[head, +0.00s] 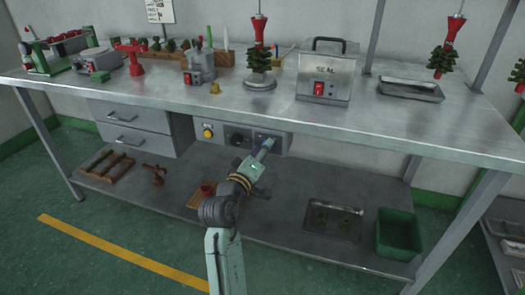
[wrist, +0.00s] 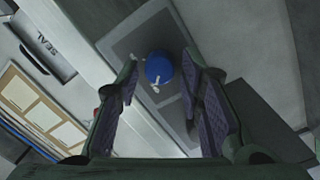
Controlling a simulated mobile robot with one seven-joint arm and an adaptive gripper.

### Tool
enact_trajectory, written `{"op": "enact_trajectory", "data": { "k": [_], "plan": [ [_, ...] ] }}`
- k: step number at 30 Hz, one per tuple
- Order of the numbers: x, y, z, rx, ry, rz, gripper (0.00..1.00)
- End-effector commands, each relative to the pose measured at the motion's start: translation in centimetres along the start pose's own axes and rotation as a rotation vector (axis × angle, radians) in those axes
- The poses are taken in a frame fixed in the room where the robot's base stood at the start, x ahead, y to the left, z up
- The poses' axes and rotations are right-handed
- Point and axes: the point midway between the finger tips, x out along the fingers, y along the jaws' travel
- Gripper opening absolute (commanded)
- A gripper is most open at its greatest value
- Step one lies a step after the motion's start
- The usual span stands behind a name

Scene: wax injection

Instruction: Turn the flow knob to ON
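The flow knob is a round blue knob (wrist: 158,68) on a grey panel plate (wrist: 135,45) in the wrist view. A small white mark shows at its lower left edge; I cannot read any ON or OFF lettering. My gripper (wrist: 162,75) is open, with one finger left of the knob and one right. The knob appears between the fingertips, with visible gaps on both sides; I cannot tell how far past them it lies. In the head view my gripper (head: 267,144) reaches the right part of the control panel (head: 222,128) under the tabletop and hides the knob there.
The panel also carries a yellow button (head: 208,133) and a dark round fitting (head: 238,139). The steel tabletop (head: 180,102) overhangs it. Drawers (head: 130,125) stand to the left. A lower shelf (head: 285,205) holds a green bin (head: 398,233). The SEAL machine (head: 325,77) stands above.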

Motion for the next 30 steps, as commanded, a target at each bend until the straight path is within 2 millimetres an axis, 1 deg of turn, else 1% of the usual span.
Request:
{"op": "enact_trajectory", "data": {
  "k": [2,14,23,30],
  "plan": [
    [-0.02,0.00,-0.01,0.000,0.000,0.000,0.27],
    [-0.03,-0.01,-0.01,0.000,0.000,0.000,0.01],
    [-0.02,-0.04,0.03,0.017,-0.001,-0.001,0.00],
    [-0.03,-0.07,0.04,0.119,-0.004,-0.007,0.00]
  ]
}}
